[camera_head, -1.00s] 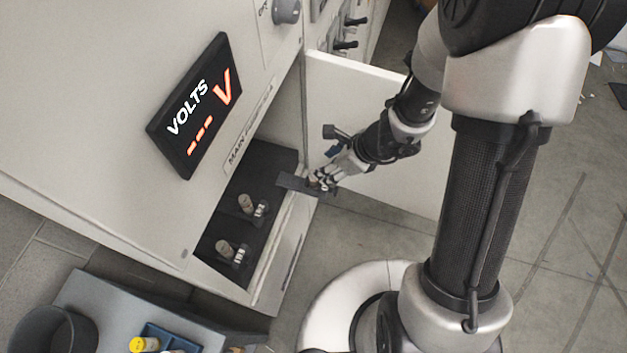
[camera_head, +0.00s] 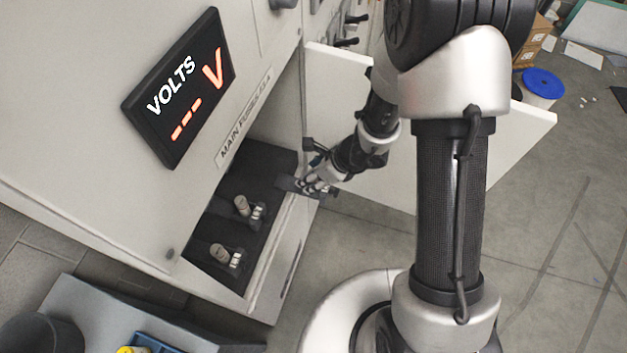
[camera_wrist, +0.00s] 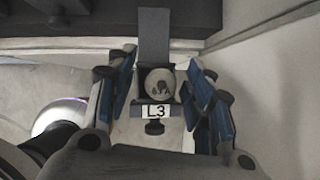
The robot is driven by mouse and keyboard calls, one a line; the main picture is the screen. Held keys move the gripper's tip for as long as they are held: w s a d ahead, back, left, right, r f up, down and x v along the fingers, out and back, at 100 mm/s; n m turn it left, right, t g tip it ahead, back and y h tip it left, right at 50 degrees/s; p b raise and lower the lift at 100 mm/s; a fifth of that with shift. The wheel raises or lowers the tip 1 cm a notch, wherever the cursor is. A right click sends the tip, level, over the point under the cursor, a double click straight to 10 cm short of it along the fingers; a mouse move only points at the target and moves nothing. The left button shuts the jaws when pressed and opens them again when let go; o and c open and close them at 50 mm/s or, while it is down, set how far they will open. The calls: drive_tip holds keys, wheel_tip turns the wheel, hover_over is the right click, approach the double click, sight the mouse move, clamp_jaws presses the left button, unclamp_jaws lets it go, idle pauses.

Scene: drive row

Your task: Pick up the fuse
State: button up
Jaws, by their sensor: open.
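A round pale fuse end (camera_wrist: 160,84), marked what looks like 63A, sits in a dark holder above a white L3 label (camera_wrist: 156,111) in the wrist view. My gripper (camera_wrist: 163,92) is open, with a blue-padded finger on each side of that fuse. I cannot tell whether the pads touch it. In the head view my gripper (camera_head: 318,182) is at the right end of the fuse row and mostly hides this fuse. Two other fuses, one in the middle (camera_head: 241,206) and one nearer (camera_head: 219,253), stand in clips in the dark cabinet opening.
The open white cabinet door (camera_head: 450,140) stands behind my arm. The VOLTS display (camera_head: 180,90) juts out above the opening. A grey surface (camera_head: 80,305) with a dark round container (camera_head: 40,335) and a blue tray (camera_head: 155,343) is at the lower left.

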clamp_jaws()
idle(0.4)
drive_tip(key=shift+r, duration=0.1)
